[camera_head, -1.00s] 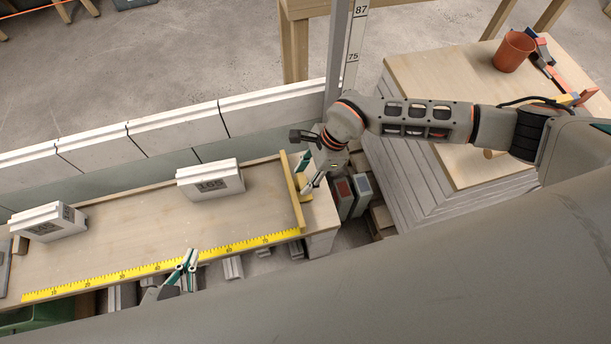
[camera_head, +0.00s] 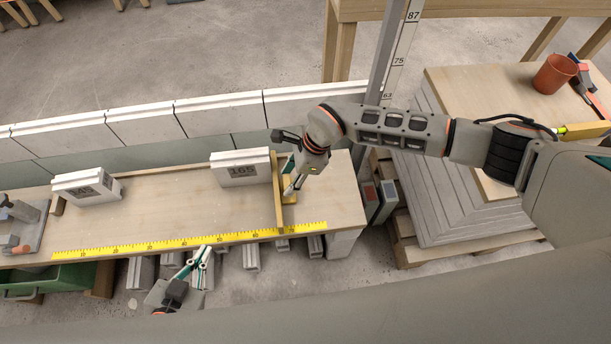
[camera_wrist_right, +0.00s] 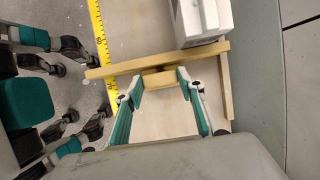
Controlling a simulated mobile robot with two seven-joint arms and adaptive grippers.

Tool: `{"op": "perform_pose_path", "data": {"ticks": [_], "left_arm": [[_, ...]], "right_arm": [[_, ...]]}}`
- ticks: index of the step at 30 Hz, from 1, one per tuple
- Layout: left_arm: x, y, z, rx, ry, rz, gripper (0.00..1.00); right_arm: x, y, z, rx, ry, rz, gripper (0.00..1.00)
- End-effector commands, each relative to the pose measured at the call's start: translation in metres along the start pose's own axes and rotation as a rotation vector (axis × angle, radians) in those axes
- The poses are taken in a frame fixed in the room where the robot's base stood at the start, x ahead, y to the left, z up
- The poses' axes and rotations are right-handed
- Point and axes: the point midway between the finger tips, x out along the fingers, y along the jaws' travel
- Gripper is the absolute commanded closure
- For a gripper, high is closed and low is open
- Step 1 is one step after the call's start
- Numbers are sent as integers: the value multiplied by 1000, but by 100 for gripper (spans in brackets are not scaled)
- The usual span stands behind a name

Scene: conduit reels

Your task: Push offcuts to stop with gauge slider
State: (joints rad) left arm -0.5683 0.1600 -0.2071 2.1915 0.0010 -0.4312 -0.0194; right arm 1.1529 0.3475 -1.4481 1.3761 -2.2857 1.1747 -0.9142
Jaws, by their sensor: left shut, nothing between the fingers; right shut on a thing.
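The gauge slider (camera_head: 279,208) is a wooden bar lying across the bench. My right gripper (camera_head: 291,187) is shut on its small block handle, which also shows in the right wrist view (camera_wrist_right: 160,82). A white offcut marked 165 (camera_head: 240,170) stands just left of the bar, touching or almost touching it; it also shows in the right wrist view (camera_wrist_right: 204,18). My left gripper (camera_head: 204,252) is shut and empty in front of the bench edge.
A yellow ruler (camera_head: 170,243) runs along the bench's front edge. A grey tool (camera_head: 25,225) sits at the bench's left end. White blocks (camera_head: 222,114) line the back. A metal post (camera_head: 394,55) stands behind my right arm. The bench between the offcuts is clear.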

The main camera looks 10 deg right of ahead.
Motion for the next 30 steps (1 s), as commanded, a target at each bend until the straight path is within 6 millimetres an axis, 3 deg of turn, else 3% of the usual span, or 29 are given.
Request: {"op": "perform_pose_path", "data": {"ticks": [9, 10, 12, 23, 30], "left_arm": [[-1, 3, 9, -4, -17, 3, 100], [-1, 3, 9, -4, -18, 3, 100], [-1, 3, 10, -4, -20, 3, 100], [0, 0, 4, -4, -9, -4, 100], [-1, 1, 5, -3, -11, -1, 100]], "right_arm": [[1, 0, 3, 0, -2, -1, 100], [1, 0, 3, 0, -2, -1, 56], [1, 0, 3, 0, -2, -1, 44], [-2, 0, 2, 0, -1, -1, 44], [-34, -1, 2, -3, -1, -4, 44]]}}
